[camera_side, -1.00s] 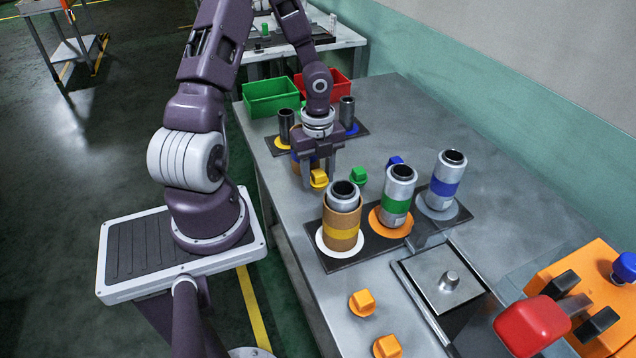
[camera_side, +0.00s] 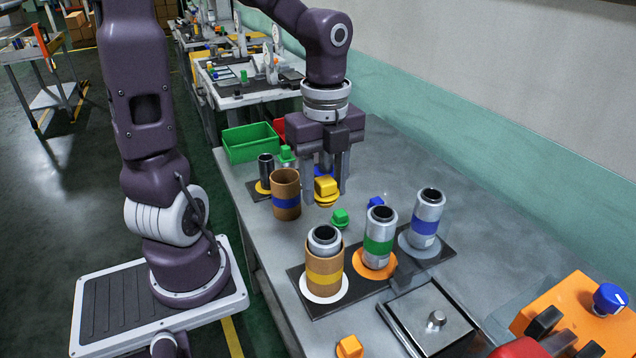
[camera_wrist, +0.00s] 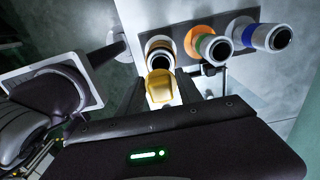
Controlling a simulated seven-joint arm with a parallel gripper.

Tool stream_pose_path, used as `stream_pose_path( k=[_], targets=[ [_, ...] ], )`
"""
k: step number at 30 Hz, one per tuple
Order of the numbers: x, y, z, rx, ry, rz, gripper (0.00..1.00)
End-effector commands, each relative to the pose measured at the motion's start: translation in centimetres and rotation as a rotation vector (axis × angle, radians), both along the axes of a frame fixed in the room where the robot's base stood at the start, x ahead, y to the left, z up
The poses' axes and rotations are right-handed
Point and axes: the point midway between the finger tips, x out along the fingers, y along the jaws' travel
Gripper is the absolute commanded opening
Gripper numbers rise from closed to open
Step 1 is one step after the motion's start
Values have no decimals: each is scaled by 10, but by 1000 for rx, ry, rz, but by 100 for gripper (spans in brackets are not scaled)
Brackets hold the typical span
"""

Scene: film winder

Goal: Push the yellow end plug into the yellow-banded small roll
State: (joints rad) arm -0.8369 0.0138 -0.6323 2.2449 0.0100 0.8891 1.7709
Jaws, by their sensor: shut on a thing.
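The yellow end plug (camera_side: 326,186) is held between the fingers of my gripper (camera_side: 325,192), above the table. It also shows between the fingers in the wrist view (camera_wrist: 160,88). The yellow-banded roll (camera_side: 325,270) stands upright on a white disc in front of the gripper. It is a brown sleeve with a yellow band, and a silver core with a dark open top rises from it. The plug is apart from the roll, behind it in the side view. In the wrist view the roll's open top (camera_wrist: 159,61) shows just past the plug.
A green-banded roll (camera_side: 378,243) and a blue-banded roll (camera_side: 424,215) stand on the same dark plate. A brown blue-banded sleeve (camera_side: 286,208) stands left of the gripper. Green (camera_side: 341,216) and blue (camera_side: 376,203) plugs lie nearby. A green bin (camera_side: 251,150) is behind.

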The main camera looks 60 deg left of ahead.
Motion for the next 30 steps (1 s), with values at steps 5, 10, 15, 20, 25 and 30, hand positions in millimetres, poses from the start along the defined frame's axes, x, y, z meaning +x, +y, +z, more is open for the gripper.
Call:
stream_pose_path(
  k=[5, 10, 15, 20, 25, 30],
  targets=[
    [0, 0, 0, 0, -1, 0, 5],
    [0, 0, -11, -3, 1, 1, 5],
    [0, 0, -33, -3, 2, -1, 5],
    [0, 1, -49, -1, 2, 1, 5],
    [0, 1, -58, -1, 0, 0, 5],
    [1, 1, -59, -1, -3, 0, 5]
  ],
)
